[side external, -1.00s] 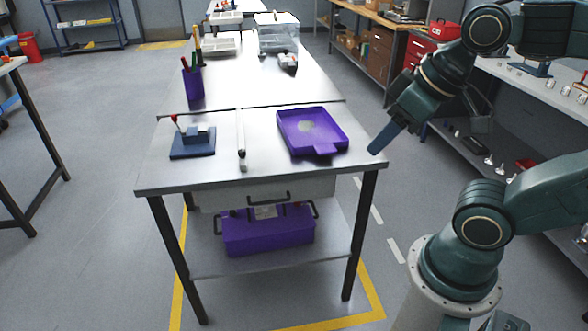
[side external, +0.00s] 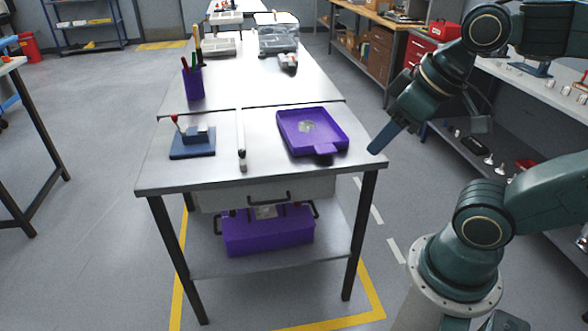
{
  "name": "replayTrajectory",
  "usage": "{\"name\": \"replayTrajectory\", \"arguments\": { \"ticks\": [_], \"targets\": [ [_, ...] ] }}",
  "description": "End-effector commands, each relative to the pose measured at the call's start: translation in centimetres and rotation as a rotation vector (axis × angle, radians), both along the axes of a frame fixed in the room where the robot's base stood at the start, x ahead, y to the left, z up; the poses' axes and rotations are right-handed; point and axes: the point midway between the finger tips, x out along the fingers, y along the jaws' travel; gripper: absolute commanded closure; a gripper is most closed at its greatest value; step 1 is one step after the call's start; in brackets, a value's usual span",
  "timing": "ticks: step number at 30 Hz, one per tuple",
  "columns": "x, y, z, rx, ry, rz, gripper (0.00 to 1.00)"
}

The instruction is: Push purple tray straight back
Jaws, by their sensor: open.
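The purple tray (side external: 335,127) lies flat on the right part of the near metal table, with a short tab at its front edge. A small pale grey piece (side external: 306,126) lies inside it. My gripper (side external: 378,147) hangs just off the table's right edge, to the right of the tray and apart from it. Only one bluish finger shows clearly, pointing down and left. The gap between the fingers is hidden from this side, and nothing shows held in the gripper.
A white bar (side external: 241,142) lies left of the tray. Farther left stands a blue fixture with a red-knobbed lever (side external: 192,145). A purple pen cup (side external: 193,85) and a clear box (side external: 278,38) stand farther back. The metal table (side external: 290,88) is bare behind the tray.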

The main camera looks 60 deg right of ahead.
Motion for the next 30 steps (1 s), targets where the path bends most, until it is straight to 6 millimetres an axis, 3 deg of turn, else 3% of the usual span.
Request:
{"name": "replayTrajectory", "arguments": {
  "ticks": [8,15,23,30],
  "targets": [
    [0.0,0.0,0.0,0.0,0.0,0.0,0.57],
    [0.5,-0.2,0.4,-0.009,0.005,0.006,1.0],
    [3.6,-1.5,2.3,-0.056,0.044,0.044,1.0],
    [8.3,-4.1,4.3,-0.118,0.101,0.109,1.0]
  ]
}}
